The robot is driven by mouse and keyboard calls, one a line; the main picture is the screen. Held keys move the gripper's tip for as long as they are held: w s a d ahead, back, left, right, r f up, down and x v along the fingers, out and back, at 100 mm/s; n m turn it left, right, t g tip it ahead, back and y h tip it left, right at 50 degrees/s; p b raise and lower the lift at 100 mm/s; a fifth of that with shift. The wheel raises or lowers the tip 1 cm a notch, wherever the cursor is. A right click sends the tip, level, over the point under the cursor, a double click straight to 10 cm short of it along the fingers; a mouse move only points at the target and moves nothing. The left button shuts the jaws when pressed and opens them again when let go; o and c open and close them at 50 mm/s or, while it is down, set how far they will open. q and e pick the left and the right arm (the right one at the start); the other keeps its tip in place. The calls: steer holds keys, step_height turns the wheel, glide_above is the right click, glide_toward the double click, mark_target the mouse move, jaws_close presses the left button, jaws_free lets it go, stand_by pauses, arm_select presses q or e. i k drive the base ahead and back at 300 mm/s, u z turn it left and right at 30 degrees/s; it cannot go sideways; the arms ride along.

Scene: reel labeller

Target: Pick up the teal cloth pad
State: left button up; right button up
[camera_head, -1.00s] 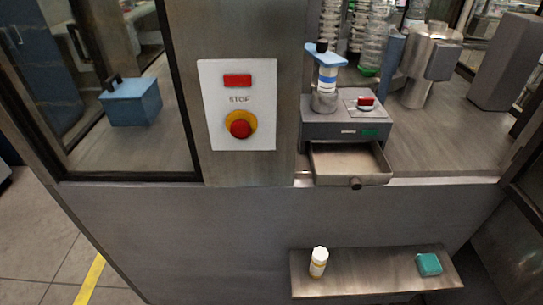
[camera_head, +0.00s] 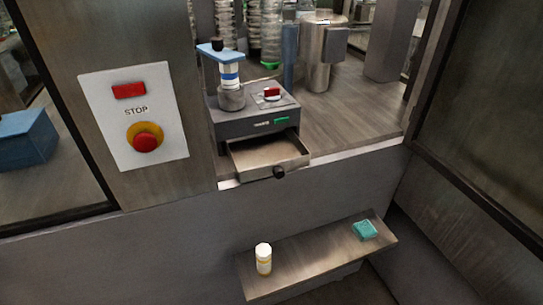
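The teal cloth pad (camera_head: 364,230) is a small block-shaped pad lying near the right end of a narrow shelf (camera_head: 312,258) at the lower front of the machine. Nothing covers it. Neither of my grippers shows in the head view.
A small white bottle with a yellowish lower part (camera_head: 264,258) stands on the shelf left of the pad. Above, an open metal drawer (camera_head: 268,155) juts out from a grey device (camera_head: 253,113). A stop panel (camera_head: 134,115) is at left. A dark-framed panel (camera_head: 480,130) rises at right.

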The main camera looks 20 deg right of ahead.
mark_target(364, 231)
steer(key=z, duration=1.55)
steer(key=k, duration=0.25)
steer(key=z, duration=0.1)
